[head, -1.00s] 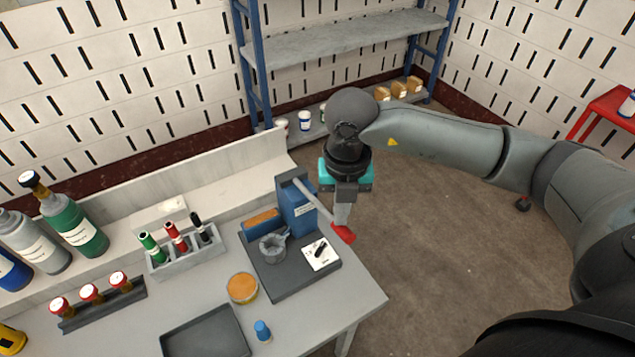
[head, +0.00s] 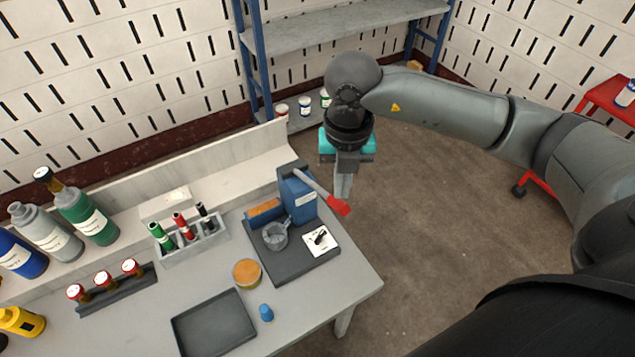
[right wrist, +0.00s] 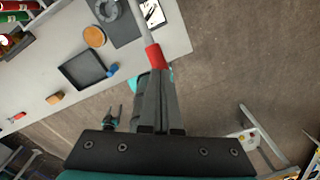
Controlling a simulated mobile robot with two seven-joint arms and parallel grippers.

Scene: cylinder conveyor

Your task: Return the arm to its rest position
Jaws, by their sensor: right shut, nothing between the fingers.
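My right gripper (head: 343,194) hangs pointing down beyond the front right of the bench, with its fingers together and empty. Its fingertips are right at the red handle (head: 340,208) of a grey lever on a blue device (head: 303,204). I cannot tell whether they touch the handle. In the right wrist view the shut fingers (right wrist: 156,78) reach up to the red handle (right wrist: 153,56). My right arm stretches in from the right, bent down at the wrist.
The grey bench (head: 340,288) holds a dark tray (head: 214,326), a blue-capped item (head: 266,313), an orange-topped jar (head: 247,272), a marker holder (head: 190,239) and bottles at left. A blue-framed shelf (head: 345,27) stands behind. Open floor (head: 440,220) lies right of the bench.

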